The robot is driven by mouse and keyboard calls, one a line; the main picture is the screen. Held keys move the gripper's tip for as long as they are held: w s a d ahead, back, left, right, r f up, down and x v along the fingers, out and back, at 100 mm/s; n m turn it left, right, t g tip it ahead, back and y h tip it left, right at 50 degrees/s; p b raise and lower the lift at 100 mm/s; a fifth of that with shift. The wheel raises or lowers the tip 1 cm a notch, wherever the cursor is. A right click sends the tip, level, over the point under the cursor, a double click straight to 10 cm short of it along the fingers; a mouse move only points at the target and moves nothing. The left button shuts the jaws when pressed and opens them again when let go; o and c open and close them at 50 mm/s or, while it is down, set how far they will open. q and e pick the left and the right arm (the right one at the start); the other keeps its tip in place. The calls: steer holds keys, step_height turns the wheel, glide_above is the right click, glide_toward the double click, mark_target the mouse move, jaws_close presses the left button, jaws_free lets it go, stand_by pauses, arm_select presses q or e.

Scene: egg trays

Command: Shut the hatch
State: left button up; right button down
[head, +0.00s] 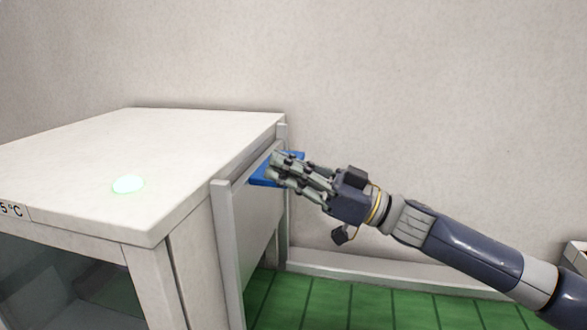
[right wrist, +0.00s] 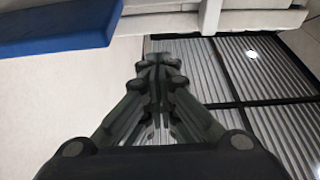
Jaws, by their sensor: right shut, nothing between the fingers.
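The hatch (head: 258,215) is a pale panel between two upright rails on the right side of a white cabinet (head: 190,150). A blue handle (head: 263,180) sticks out near its top. The handle also shows in the right wrist view (right wrist: 55,35), at the upper left. My right gripper (head: 276,170) is at the handle, its fingers overlapping it in the head view. Its fingertips (right wrist: 160,62) are together and empty. In the wrist view they are to the right of the handle; I cannot tell if they touch it. My left gripper is not in view.
The cabinet has a glowing pale green spot (head: 128,184) on top and a dark glass front (head: 60,285). A plain wall (head: 430,120) stands behind. Green flooring (head: 380,310) lies below my right arm. A pale object's edge (head: 574,255) shows at the far right.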

step_height(320, 180, up, 2)
steer(key=p, duration=0.2)
glide_above(248, 265)
steer(key=d, duration=0.2)
steer(key=f, duration=0.3)
steer(key=shift+s+f, duration=0.15)
steer(key=shift+s, duration=0.05)
steer(key=shift+d+f, duration=0.1)
steer(key=shift+f, duration=0.1)
steer(key=shift+f+p, duration=0.2)
steer(key=shift+p, duration=0.1)
steer(key=shift+f, duration=0.2)
step_height(248, 265, down, 20)
steer(key=b, duration=0.9)
steer(key=shift+r, duration=0.15)
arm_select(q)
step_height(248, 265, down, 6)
arm_select(e)
steer(key=shift+s+f, duration=0.1)
steer(key=shift+f, duration=0.45)
